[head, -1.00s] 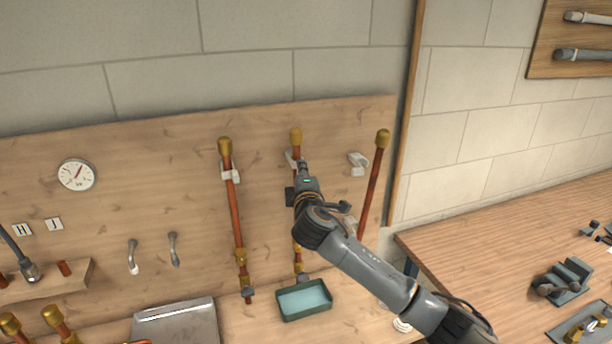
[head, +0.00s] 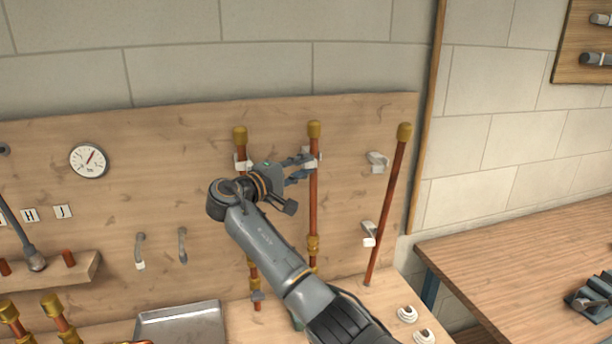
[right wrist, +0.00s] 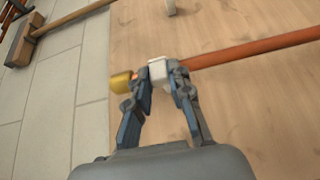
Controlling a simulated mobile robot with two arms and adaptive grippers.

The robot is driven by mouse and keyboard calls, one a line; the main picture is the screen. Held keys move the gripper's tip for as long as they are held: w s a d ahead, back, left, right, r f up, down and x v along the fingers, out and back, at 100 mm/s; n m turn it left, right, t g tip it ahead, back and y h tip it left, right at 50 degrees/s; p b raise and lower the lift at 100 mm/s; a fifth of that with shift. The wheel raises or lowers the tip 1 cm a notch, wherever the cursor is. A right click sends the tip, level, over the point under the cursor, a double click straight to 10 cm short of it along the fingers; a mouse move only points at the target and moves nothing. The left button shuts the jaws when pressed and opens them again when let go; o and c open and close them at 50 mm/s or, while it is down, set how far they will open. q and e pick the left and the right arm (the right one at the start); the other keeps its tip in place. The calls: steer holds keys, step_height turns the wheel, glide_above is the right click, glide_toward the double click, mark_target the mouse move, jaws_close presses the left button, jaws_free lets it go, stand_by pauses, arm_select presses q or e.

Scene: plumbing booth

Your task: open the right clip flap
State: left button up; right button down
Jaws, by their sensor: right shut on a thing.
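A white clip (head: 315,163) sits near the top of the middle copper pipe (head: 314,208), just below its brass cap; it also shows in the right wrist view (right wrist: 158,69). My right gripper (head: 305,168) comes at it from the left. In the right wrist view its fingertips (right wrist: 160,76) straddle the white clip and are shut on it. The fingers hide part of the clip, and I cannot tell how its flap stands. On the right, an upper white clip (head: 378,160) and a lower white clip (head: 370,230) stand beside a leaning copper pipe (head: 388,205). My left gripper is not in view.
A left copper pipe (head: 240,140) with its own clip stands behind my right wrist. A round gauge (head: 89,160) and two handles hang on the wooden board (head: 200,120). A metal tray (head: 180,325) lies below. A wooden table (head: 520,250) stands at right.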

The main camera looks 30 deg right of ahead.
steer(key=shift+w+a+m+g+b, duration=0.1)
steer(key=shift+m+g+b, duration=0.25)
steer(key=shift+g, duration=0.25)
steer(key=c, duration=1.2)
jaws_free()
steer(key=v, duration=1.2)
steer(key=shift+f, duration=0.2)
